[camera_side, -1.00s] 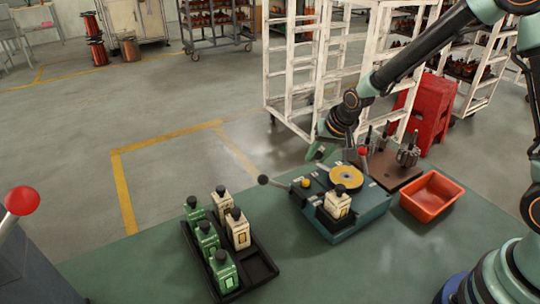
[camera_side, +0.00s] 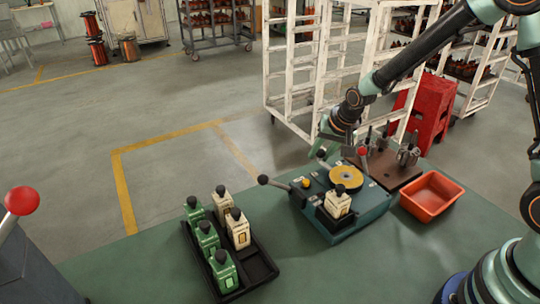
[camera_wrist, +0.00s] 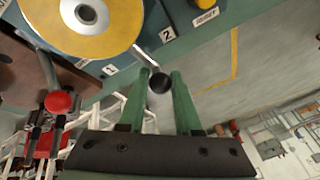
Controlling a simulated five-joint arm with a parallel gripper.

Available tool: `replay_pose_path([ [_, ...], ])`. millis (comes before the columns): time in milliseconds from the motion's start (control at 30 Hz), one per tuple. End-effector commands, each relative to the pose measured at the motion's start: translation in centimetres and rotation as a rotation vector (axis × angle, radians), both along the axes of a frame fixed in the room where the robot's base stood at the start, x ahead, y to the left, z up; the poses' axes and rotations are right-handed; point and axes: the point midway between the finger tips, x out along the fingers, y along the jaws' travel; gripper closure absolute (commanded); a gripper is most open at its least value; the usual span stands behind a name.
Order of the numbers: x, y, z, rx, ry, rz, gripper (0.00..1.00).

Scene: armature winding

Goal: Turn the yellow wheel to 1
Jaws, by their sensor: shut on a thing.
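The yellow wheel (camera_side: 346,176) lies flat on top of the teal machine (camera_side: 352,219); it also shows at the upper left of the wrist view (camera_wrist: 85,25). A thin metal handle with a black knob (camera_wrist: 160,83) sticks out from the wheel's edge. In the wrist view the handle lies between the label 1 (camera_wrist: 109,70) and the label 2 (camera_wrist: 167,34). My gripper (camera_wrist: 159,72) has its green fingers on either side of the knob, shut on it. In the side view my gripper (camera_side: 325,148) is at the machine's far edge, behind the wheel.
A cream bottle (camera_side: 338,203) stands on the machine's front. A black-knobbed lever (camera_side: 264,180) juts out left and a red-knobbed lever (camera_side: 363,151) stands behind. A black tray (camera_side: 262,267) with green and cream bottles is left; an orange bin (camera_side: 431,196) is right.

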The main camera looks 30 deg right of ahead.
Motion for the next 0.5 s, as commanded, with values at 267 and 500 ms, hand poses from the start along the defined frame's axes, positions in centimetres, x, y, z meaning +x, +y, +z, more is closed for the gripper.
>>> replay_pose_path([
  [267,-0.06,-0.11,-0.05,0.0,0.003,-0.004,0.56],
  [500,-0.03,-0.07,-0.05,0.0,0.002,-0.003,0.39],
])
